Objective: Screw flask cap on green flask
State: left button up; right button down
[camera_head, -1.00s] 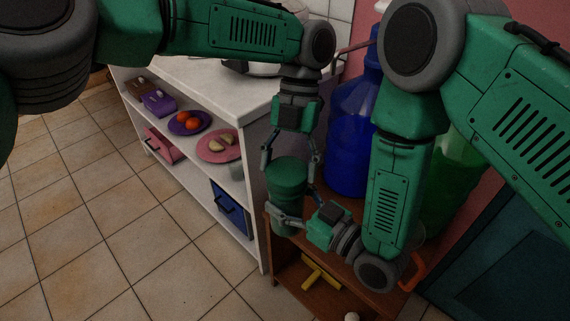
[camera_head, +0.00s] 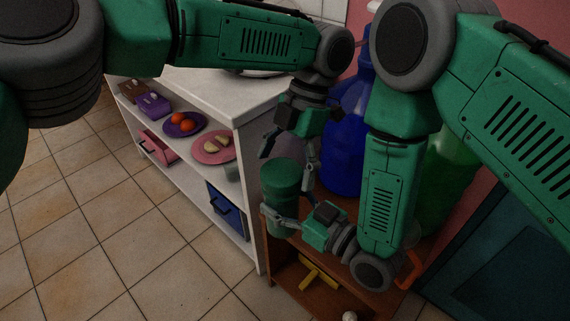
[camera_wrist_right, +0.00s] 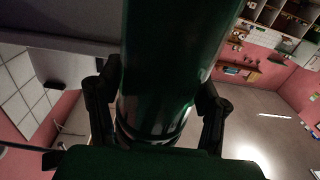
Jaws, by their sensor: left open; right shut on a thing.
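The green flask (camera_head: 282,217) stands upright at the left corner of the wooden shelf, with the wider green flask cap (camera_head: 281,176) sitting on its top. Whether the cap is tight I cannot tell. My right gripper (camera_head: 284,208) is shut around the flask body from the right. In the right wrist view the flask (camera_wrist_right: 165,70) is a dark green cylinder between the fingers of this gripper (camera_wrist_right: 157,112). My left gripper (camera_head: 288,160) is open and tilted just above the cap, one finger up to its left, the other by its right side.
A large blue bottle (camera_head: 343,150) stands close behind the flask, and a large green bottle (camera_head: 447,180) stands to the right. A white shelf unit (camera_head: 253,235) with plates is on the left. A yellow item (camera_head: 318,275) lies in the wooden shelf (camera_head: 300,297).

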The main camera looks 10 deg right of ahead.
pick_arm(q)
notch_tip(320, 180, up, 4)
jog(key=shift+r, duration=0.2)
jog(key=shift+c, duration=0.3)
